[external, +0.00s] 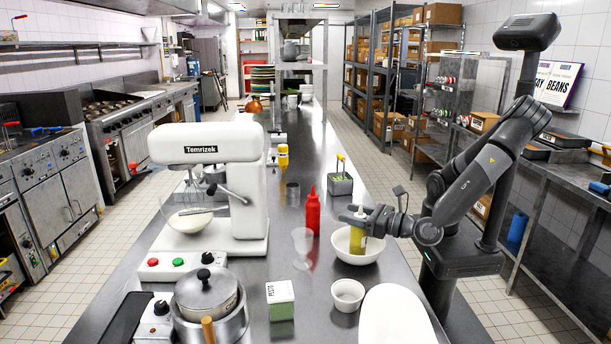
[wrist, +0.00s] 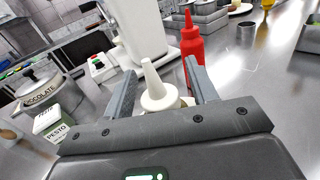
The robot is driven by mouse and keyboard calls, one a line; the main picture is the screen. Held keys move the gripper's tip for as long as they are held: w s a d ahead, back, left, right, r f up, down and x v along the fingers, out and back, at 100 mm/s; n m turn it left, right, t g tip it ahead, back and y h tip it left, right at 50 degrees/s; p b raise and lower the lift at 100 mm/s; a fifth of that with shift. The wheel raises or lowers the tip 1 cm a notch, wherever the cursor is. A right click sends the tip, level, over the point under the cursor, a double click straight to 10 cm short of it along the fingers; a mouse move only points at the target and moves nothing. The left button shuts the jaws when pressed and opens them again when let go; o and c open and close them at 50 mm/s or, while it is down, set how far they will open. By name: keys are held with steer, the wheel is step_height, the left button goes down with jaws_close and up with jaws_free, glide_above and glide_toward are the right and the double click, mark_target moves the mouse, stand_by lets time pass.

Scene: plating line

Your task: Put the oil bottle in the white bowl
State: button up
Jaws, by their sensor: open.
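The oil bottle (external: 357,242) is yellow-green with a white top. In the external view it is upright within the white bowl (external: 370,257), its lower end appearing to be down inside the bowl. In the wrist view its white nozzle (wrist: 151,80) rises between my fingers. My gripper (external: 366,219) reaches in from the right at the height of the bottle's upper part. In the wrist view the jaws (wrist: 158,84) are open, one finger on each side of the bottle. The bottle's base contact is hard to see.
A red squeeze bottle (external: 312,212) and a clear glass (external: 302,246) stand left of the bowl. A small white bowl (external: 347,294), a pesto box (external: 280,300) and a white board (external: 393,318) are in front. The white mixer (external: 215,190) stands further left.

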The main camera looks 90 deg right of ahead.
steer(key=shift+r, duration=0.2)
steer(key=v, duration=0.7)
steer(key=shift+s+a, duration=0.15)
steer(key=shift+s, duration=0.05)
steer(key=shift+f, duration=0.1)
